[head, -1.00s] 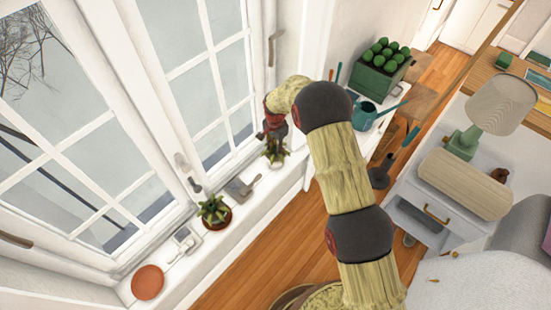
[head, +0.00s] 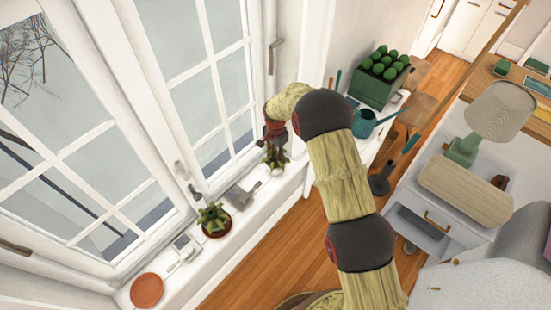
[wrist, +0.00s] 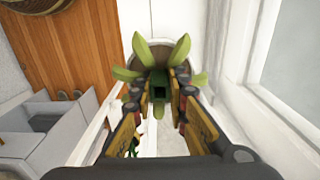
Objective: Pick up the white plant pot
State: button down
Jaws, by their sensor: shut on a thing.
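The white plant pot (head: 277,168) holds a spiky green plant and is at the far end of the window sill in the head view. It is small there and partly behind my gripper (head: 274,142). In the wrist view, the plant's green leaves (wrist: 158,52) fan out beyond the fingertips, with part of a pale round rim around them. My gripper (wrist: 162,92) comes from above and is shut on the potted plant. I cannot tell whether the fingers press on the pot or on the plant's middle, nor whether the pot touches the sill.
A second plant in a terracotta pot (head: 214,220), a grey tool (head: 243,193) and a terracotta saucer (head: 147,291) are on the sill. Tall windows (head: 195,80) stand close beside it. A green crate (head: 378,82) and a teal watering can (head: 365,120) are on a white table to the right.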

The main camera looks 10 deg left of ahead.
jog(key=shift+w+r, duration=0.1)
jog(key=shift+r, duration=0.5)
notch_tip(320, 180, up, 2)
jog(key=shift+r+p, duration=0.2)
jog(key=shift+p, duration=0.45)
jog(key=s+d+r+p, duration=0.3)
jog(key=s+d+r, duration=0.3)
jog(key=s+r, duration=0.3)
jog(key=s, duration=0.3)
jog(key=shift+s, duration=0.3)
jog(key=shift+r+p, duration=0.15)
jog(key=shift+p, duration=0.15)
